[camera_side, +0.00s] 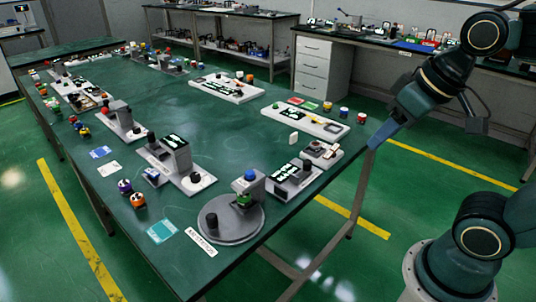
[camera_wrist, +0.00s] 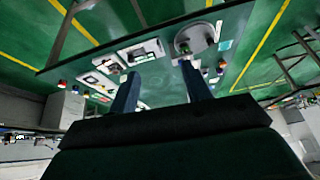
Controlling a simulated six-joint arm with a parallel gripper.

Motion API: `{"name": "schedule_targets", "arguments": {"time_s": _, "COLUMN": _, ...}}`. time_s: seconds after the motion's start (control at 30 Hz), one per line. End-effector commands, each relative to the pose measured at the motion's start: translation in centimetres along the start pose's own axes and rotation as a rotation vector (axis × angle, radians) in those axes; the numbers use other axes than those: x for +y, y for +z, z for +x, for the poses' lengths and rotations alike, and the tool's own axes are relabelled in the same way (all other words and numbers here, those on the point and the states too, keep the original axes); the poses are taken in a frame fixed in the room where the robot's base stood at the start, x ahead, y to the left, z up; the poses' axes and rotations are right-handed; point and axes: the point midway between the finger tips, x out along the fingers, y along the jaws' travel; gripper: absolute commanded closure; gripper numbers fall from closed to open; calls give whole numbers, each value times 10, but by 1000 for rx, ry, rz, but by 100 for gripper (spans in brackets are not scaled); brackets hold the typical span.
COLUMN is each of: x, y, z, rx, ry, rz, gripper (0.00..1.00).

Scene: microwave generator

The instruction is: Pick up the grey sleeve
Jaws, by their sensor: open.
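I cannot single out the grey sleeve with certainty; several small grey parts stand on the green table (camera_side: 225,125). A round grey base (camera_side: 232,230) at the near end carries a dark cylinder (camera_side: 212,221) and a grey block with a blue knob (camera_side: 250,176). This round base also shows in the wrist view (camera_wrist: 196,38), beyond the fingers. My gripper (camera_side: 374,143) is beside the table's right edge, well apart from the round base. In the wrist view my gripper (camera_wrist: 159,69) has its two fingers apart, with nothing held between them.
Grey units with printed panels (camera_side: 294,178) stand near the right edge. White trays (camera_side: 305,122) lie farther back. Purple and orange pieces (camera_side: 130,193) and a teal card (camera_side: 162,231) are near the front left. The table's middle is clear. A drawer cabinet (camera_side: 322,70) stands behind.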

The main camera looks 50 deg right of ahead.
Motion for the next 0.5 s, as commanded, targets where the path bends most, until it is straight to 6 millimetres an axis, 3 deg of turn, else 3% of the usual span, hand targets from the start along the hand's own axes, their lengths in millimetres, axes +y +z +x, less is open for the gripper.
{"name": "schedule_targets", "arguments": {"time_s": 0.5, "x": 33, "y": -107, "z": 19, "rx": -111, "ry": 75, "rz": 408, "gripper": 52}}
